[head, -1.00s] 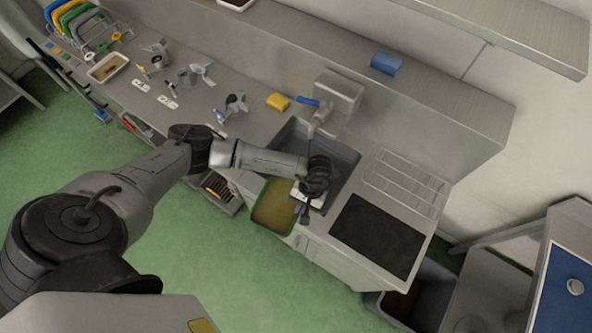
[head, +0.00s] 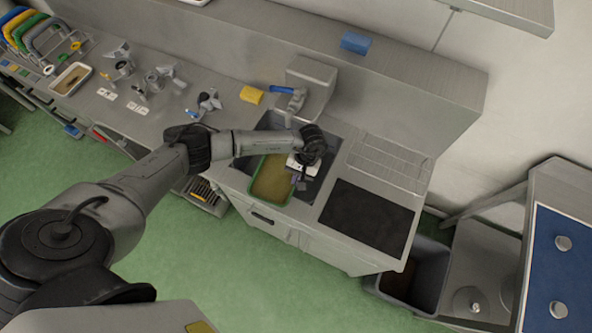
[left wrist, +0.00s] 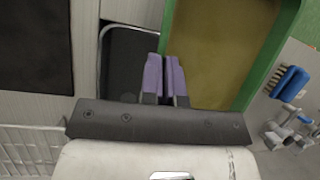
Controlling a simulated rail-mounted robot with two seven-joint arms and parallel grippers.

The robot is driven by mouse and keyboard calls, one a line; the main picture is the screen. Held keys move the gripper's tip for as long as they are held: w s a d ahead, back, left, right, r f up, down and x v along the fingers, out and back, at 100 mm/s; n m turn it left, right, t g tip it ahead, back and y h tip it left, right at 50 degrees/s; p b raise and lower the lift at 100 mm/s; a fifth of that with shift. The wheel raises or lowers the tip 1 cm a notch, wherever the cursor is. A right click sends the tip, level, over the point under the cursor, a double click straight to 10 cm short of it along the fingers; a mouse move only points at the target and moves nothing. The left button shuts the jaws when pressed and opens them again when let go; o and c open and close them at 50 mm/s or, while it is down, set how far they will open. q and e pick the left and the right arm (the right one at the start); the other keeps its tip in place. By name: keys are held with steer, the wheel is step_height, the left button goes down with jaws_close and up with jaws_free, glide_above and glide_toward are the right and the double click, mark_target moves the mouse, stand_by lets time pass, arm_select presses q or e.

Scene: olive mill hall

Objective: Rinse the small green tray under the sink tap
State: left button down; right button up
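The small green tray (head: 270,180) has a green rim and a brownish-yellow inside. It is over the left front part of the dark sink basin (head: 325,160). My left gripper (head: 300,183) is at the tray's right side. In the left wrist view its purple fingers (left wrist: 165,80) are nearly together on the side wall of the tray (left wrist: 215,45). The exact contact is partly hidden. The tap (head: 297,98), with a blue lever, stands behind the sink, beyond the tray. No water shows. My right gripper is not in view.
A yellow sponge (head: 251,94) lies left of the tap. A black mat (head: 367,222) and a wire drying rack (head: 390,165) are right of the sink. Metal parts (head: 165,78) stand on the left counter. A grey bin (head: 415,275) is at the counter's right end.

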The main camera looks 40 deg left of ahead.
arm_select(q)
steer(key=w+a+b, duration=0.1)
steer(key=w+a+f+b, duration=0.1)
steer(key=w, duration=0.1)
steer(key=shift+w+a, duration=0.2)
steer(key=shift+w+a+f+b, duration=0.25)
steer(key=shift+w+a+b, duration=0.25)
steer(key=shift+b, duration=0.4)
steer(key=w+b, duration=0.1)
steer(key=b, duration=0.1)
steer(key=w+a+b, duration=0.1)
steer(key=b, duration=0.1)
steer(key=shift+w+a+f, duration=0.2)
steer(key=shift+w+a+b, duration=0.25)
steer(key=shift+w+b, duration=0.05)
steer(key=shift+b, duration=0.15)
steer(key=shift+r, duration=0.1)
steer(key=shift+d, duration=0.1)
steer(key=shift+w+d+b, duration=0.35)
steer(key=shift+d+b, duration=0.1)
steer(key=shift+b, duration=0.25)
